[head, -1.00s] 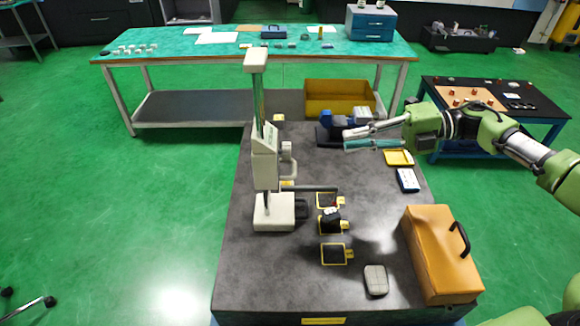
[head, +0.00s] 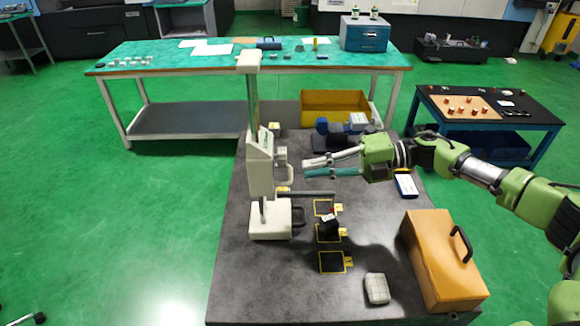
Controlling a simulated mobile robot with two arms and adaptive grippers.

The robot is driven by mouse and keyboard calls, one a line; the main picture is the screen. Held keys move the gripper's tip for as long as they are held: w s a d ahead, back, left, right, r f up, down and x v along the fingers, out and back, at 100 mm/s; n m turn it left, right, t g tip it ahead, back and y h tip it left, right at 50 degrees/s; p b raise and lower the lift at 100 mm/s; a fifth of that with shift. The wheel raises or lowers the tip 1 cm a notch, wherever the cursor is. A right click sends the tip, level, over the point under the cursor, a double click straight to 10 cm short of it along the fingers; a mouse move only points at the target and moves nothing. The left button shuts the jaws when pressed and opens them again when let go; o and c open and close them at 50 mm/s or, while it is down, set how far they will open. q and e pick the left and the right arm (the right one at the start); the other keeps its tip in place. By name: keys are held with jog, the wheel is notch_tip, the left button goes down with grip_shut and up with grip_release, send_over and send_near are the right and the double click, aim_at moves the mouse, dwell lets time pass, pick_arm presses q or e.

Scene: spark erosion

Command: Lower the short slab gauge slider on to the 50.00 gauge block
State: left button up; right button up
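The gauge (head: 270,222) stands upright at the left of the dark table, with a pale base and a tall column. Its slider (head: 260,170) is part-way up, with a handle on its right side. A thin dark arm (head: 312,193) reaches right from it. A small dark block with a white and red top (head: 329,222), perhaps the 50.00 gauge block, stands around the middle yellow-edged pad, below the arm's level. My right gripper (head: 304,168) points left, its fingers apart and empty, right of the slider handle and apart from it. My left gripper is out of view.
Other yellow-edged black pads (head: 332,262) lie nearby. A grey rounded pad (head: 377,288) and an orange case (head: 440,255) are at the front right. A yellow bin (head: 335,104) and a blue device (head: 322,126) stand behind my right gripper.

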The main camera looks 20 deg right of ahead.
aim_at(290, 172)
jog(key=p+x, duration=0.2)
jog(key=x, duration=0.4)
grip_shut()
notch_tip(290, 172, down, 5)
jog(key=b, duration=0.4)
jog(key=shift+s+r, duration=0.1)
grip_release()
